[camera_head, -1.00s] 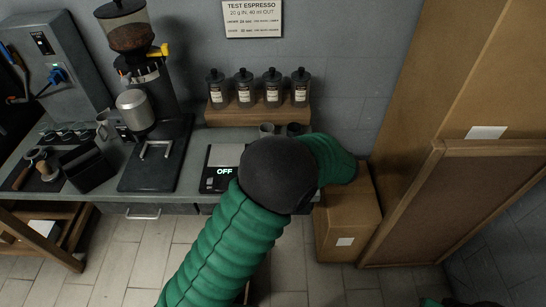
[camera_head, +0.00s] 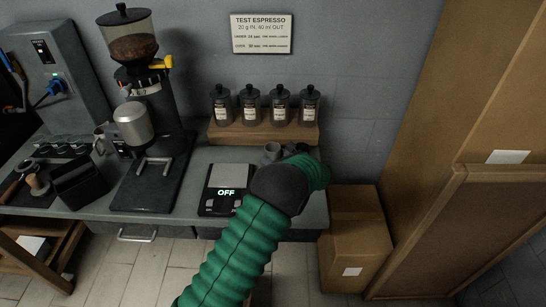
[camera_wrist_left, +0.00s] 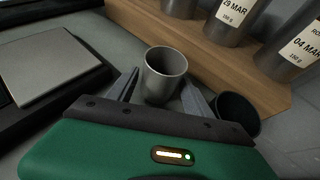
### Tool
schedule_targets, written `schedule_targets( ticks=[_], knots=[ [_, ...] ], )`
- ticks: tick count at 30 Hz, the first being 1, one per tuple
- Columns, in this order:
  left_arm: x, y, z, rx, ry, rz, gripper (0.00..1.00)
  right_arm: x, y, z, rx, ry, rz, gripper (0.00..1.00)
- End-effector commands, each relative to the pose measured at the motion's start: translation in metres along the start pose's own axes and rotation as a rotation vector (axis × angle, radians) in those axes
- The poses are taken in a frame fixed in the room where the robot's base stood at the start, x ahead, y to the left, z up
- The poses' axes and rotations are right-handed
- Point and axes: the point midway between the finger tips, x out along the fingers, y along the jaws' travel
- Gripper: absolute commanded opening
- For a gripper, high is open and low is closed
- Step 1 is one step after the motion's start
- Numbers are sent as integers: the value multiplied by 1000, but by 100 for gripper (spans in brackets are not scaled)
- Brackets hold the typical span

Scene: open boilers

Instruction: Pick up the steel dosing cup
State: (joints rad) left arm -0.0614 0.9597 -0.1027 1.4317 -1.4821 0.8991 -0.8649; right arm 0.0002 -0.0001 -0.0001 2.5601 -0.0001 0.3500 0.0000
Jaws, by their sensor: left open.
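The steel dosing cup (camera_wrist_left: 165,66) is a small grey metal cup with an open top. It stands upright in the middle of the left wrist view. It also shows in the head view (camera_head: 271,152), just behind my dark left elbow. My left gripper (camera_wrist_left: 160,80) is open, with one finger on each side of the cup's near side. I cannot tell whether the fingers touch it. In the head view my green left arm hides this gripper. My right gripper is not in view.
A dark cup (camera_wrist_left: 238,113) stands close to the right finger. A scale (camera_head: 226,190) reading OFF lies to the left. A wooden shelf (camera_head: 262,134) with several labelled canisters is just behind. The grinder (camera_head: 147,130) stands further left, cardboard boxes (camera_head: 355,240) to the right.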

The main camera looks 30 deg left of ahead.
Motion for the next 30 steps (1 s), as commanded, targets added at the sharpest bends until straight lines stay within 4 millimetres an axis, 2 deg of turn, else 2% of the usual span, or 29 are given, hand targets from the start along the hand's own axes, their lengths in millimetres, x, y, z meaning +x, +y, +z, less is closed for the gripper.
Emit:
schedule_targets(
  ticks=[1, 4, 11, 23, 30],
  knots=[
    [10, 0, -2, -2, 1, 3, 59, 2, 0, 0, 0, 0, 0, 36],
    [20, 0, -1, -1, 0, 0, 59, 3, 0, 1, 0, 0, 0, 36],
    [22, -1, -1, 1, 0, -1, 59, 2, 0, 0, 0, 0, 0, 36],
    [21, -1, -1, 0, 0, 0, 8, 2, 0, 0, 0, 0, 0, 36],
    [21, -1, 0, 0, 0, -1, 8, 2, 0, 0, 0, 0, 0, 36]
  ],
)
